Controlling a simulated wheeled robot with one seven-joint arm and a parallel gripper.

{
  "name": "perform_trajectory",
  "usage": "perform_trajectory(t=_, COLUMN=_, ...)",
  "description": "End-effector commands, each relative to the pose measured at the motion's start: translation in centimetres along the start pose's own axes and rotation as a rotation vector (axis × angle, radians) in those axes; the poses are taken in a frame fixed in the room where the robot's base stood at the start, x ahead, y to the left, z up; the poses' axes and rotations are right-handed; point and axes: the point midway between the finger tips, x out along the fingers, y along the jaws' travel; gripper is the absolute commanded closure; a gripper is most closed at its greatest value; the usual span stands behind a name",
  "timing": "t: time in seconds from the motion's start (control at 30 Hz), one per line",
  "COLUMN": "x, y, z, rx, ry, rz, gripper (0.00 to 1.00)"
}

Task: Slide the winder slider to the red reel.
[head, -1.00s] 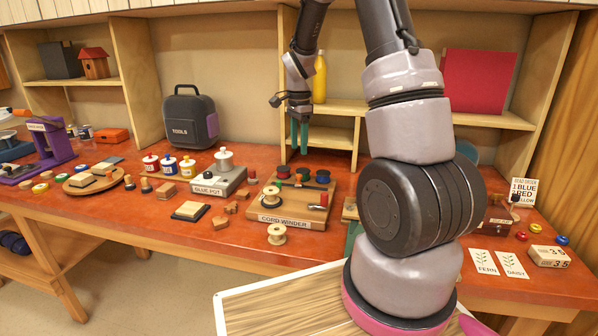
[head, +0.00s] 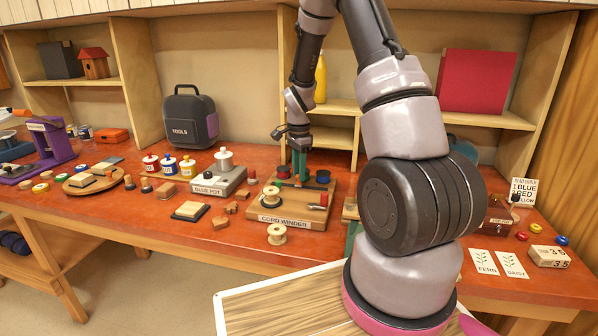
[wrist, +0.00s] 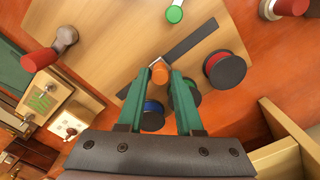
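The cord winder (head: 284,219) is a wooden board on the bench. Its red reel (head: 283,171) is at the left of the row and blue reel (head: 323,176) at the right. In the wrist view, the red reel (wrist: 225,69) is to the right, the green reel (wrist: 191,95) is partly behind a finger, and the blue reel (wrist: 152,117) is between the finger bases. The slider's orange knob (wrist: 159,72) is on a dark slanting rail (wrist: 198,41), level with the green reel. My gripper (wrist: 162,73) has its green fingertips apart on either side of the knob; contact is unclear.
A red-handled crank (wrist: 40,60) is at the board's side. A green-topped peg (wrist: 174,14) stands beyond the rail. Wooden shelving (wrist: 280,155) is close at lower right.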

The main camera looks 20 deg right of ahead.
Motion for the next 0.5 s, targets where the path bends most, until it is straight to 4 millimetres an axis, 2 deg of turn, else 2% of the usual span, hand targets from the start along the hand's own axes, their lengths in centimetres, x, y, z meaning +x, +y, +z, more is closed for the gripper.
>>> perform_trajectory(t=0.03, x=-0.01, y=0.0, z=-0.01, rx=0.0, ry=0.0, rz=0.0, gripper=0.89)
perform_trajectory(t=0.07, x=-0.01, y=0.0, z=-0.01, rx=0.0, ry=0.0, rz=0.0, gripper=1.0)
perform_trajectory(t=0.5, x=-0.04, y=-0.01, z=-0.02, rx=0.0, ry=0.0, rz=0.0, gripper=1.0)
